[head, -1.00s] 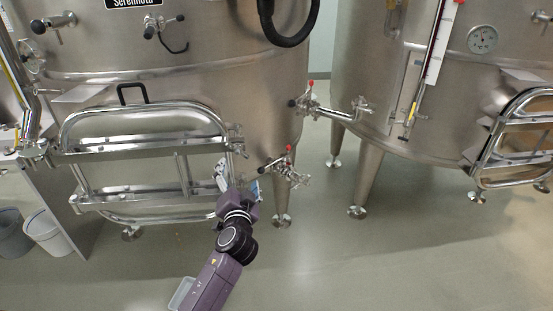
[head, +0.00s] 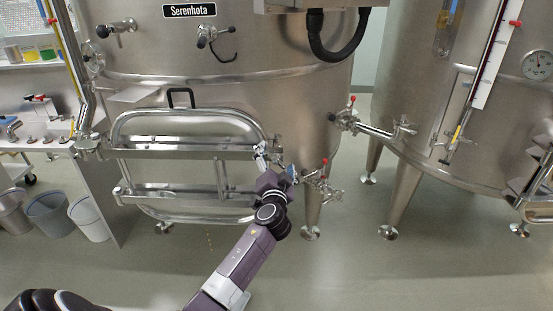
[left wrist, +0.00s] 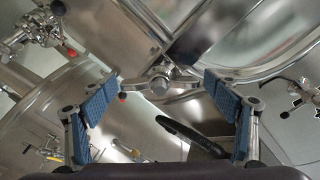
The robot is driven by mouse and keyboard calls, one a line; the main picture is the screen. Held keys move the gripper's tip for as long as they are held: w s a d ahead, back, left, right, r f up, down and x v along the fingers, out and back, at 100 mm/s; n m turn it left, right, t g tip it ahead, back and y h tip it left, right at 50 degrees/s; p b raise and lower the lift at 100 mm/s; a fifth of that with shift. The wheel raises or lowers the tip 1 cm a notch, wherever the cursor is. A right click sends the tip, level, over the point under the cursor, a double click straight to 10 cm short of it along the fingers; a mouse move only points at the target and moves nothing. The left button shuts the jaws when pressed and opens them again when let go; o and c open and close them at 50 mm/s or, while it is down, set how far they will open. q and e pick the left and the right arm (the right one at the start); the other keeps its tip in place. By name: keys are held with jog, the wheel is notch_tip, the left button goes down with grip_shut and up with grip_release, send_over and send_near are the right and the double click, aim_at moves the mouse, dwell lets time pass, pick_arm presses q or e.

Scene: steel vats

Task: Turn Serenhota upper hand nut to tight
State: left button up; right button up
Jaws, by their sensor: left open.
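The Serenhota vat (head: 215,90) stands at left in the head view, its name sign (head: 190,11) above a framed door (head: 150,128) with two horizontal bars. In the left wrist view, a steel hand nut (left wrist: 159,84) with arms to both sides sits centrally near the door rim. It appears to be the upper one. My left gripper (head: 275,160) is at the door's right edge, by the upper bar's end. In the wrist view its blue-padded fingers (left wrist: 160,88) are open, with the nut framed between them. I cannot tell the nut's depth between the fingers. My right gripper is not visible.
A red-handled valve (head: 322,178) sits just right of my left gripper. Another valve and pipe (head: 372,130) lead to the second vat (head: 430,60). A black hose (head: 335,48) hangs above. Bins (head: 88,218) stand at left. The front floor is clear.

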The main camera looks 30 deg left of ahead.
pick_arm(q)
jog(key=c, duration=1.2)
jog(key=shift+o, duration=0.2)
jog(key=shift+m, duration=0.3)
jog(key=m, duration=0.2)
jog(key=shift+d+m, duration=0.1)
jog(key=shift+m, duration=0.2)
jog(key=m+p, duration=0.1)
jog(key=m, duration=0.2)
jog(key=shift+f+m, duration=0.1)
jog(key=shift+m, duration=0.3)
jog(key=m+p, duration=0.1)
jog(key=m, duration=0.3)
jog(key=shift+f, duration=0.1)
jog(key=shift+f+m+p, duration=0.1)
jog(key=shift+m+p, duration=0.45)
jog(key=shift+m, duration=0.55)
